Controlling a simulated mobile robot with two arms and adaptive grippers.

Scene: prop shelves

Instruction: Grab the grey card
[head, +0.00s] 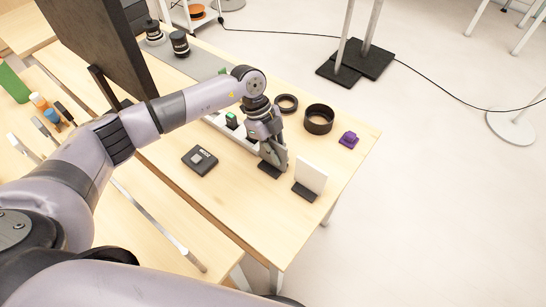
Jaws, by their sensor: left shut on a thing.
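The grey card (281,157) stands upright on the light wooden table, above a small black base (269,170). My left gripper (272,149) comes down on it from above and is shut on it; the fingers hide part of the card. I cannot tell whether the card still touches its base. My right gripper is not in view.
A white card (311,175) in a black stand is close to the right. Two black rings (319,119), a purple object (348,139) and a black box (199,160) are nearby. A white power strip (236,130) lies behind the gripper. The front table area is clear.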

